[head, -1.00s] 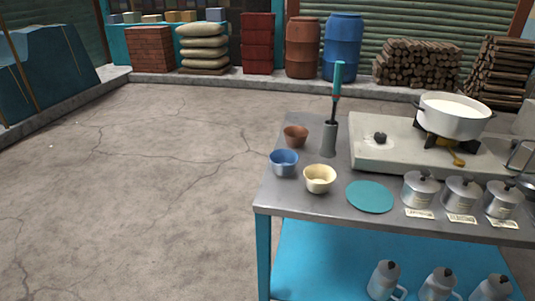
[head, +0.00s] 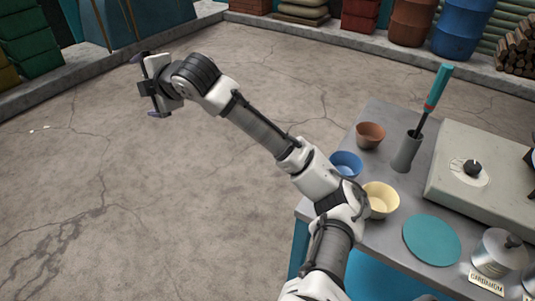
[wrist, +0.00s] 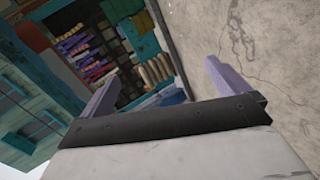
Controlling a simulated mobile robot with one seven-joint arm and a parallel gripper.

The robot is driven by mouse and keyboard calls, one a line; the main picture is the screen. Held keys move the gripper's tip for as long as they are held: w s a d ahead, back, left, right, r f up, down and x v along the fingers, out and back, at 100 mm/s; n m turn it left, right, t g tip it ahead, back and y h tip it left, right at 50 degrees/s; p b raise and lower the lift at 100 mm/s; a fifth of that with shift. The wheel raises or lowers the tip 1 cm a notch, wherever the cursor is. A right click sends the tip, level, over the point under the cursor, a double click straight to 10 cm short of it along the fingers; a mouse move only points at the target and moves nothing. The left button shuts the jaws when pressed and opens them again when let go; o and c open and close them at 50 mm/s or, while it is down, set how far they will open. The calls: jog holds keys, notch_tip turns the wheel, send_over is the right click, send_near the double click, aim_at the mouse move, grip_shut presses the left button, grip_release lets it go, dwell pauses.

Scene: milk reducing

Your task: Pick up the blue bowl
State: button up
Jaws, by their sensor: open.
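The blue bowl (head: 346,164) sits near the left edge of the grey table (head: 381,112), partly hidden behind my arm in the head view. My gripper (head: 149,84) is at the upper left of the head view, out over the floor and well away from the bowl. It is open and empty. In the wrist view my gripper (wrist: 160,83) shows two purple fingers spread wide with nothing between them. The blue bowl does not show in the wrist view.
A brown bowl (head: 370,135) stands behind the blue bowl and a cream bowl (head: 381,200) in front. A grey holder (head: 405,152) with a teal-handled tool, a teal disc (head: 431,240), a stove (head: 480,165) and a metal canister (head: 498,254) are to the right. The floor left is clear.

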jog(key=w+d+f+h, duration=0.3)
jog(key=w+d, duration=0.1)
jog(key=d, duration=0.6)
jog(key=m+g+h+p, duration=0.2)
jog(key=g+h+p, duration=0.1)
jog(key=g+h, duration=0.5)
send_over(345, 164)
jog(key=s+a, duration=0.2)
notch_tip(345, 164, down, 3)
jog(key=shift+s+d+f+p, duration=0.15)
jog(key=shift+f+p, duration=0.35)
jog(key=shift+f, duration=1.8)
jog(key=shift+s+d+f+p, duration=0.15)
jog(key=shift+f+p, duration=0.4)
jog(key=shift+f, duration=1.7)
jog(key=shift+s+d+f+p, duration=0.15)
jog(key=shift+f+p, duration=0.35)
jog(key=shift+f, duration=1.8)
jog(key=c, duration=1.1)
jog(key=shift+o, duration=0.2)
jog(key=shift+r, duration=0.1)
